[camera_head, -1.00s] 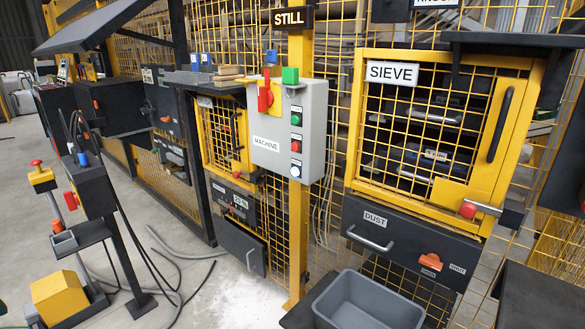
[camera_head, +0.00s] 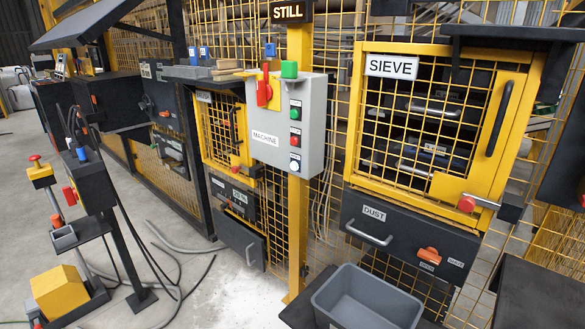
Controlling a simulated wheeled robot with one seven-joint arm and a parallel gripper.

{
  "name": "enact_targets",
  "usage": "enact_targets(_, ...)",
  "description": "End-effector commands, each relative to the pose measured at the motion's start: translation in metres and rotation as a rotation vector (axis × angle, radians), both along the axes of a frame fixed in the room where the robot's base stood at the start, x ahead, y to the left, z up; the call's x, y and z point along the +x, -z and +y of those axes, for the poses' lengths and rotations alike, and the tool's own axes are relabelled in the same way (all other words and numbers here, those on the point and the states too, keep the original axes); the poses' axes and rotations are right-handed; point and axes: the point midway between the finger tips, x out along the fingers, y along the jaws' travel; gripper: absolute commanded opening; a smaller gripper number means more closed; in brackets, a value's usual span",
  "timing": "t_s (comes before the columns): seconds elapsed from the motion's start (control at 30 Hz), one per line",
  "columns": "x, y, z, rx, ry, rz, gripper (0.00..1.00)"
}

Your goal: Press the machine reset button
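The grey control box labelled MACHINE (camera_head: 312,128) is mounted on a yellow post in the middle of the head view. Its right side carries a green button (camera_head: 296,114), a red button (camera_head: 295,140) and a white or pale blue button (camera_head: 294,166), each with a small label too small to read. I cannot tell from the labels which is the reset. A red rotary handle (camera_head: 264,88) on a yellow plate is at its upper left. My gripper is not in view.
A yellow mesh SIEVE door (camera_head: 437,176) with a DUST drawer (camera_head: 400,237) below stands at right. A grey bin (camera_head: 368,300) is in front at the bottom. A black post-mounted box (camera_head: 90,182) and hoses on the floor are at left.

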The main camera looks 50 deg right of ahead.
Motion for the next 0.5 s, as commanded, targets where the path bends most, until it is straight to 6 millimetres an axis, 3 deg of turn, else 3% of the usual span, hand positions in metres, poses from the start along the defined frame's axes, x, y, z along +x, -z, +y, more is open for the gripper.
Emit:
enact_targets(0.03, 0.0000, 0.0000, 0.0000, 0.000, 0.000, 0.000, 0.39)
enact_targets(0.37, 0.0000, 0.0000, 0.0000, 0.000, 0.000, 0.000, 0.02)
enact_targets(0.5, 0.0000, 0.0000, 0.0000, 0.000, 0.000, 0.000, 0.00)
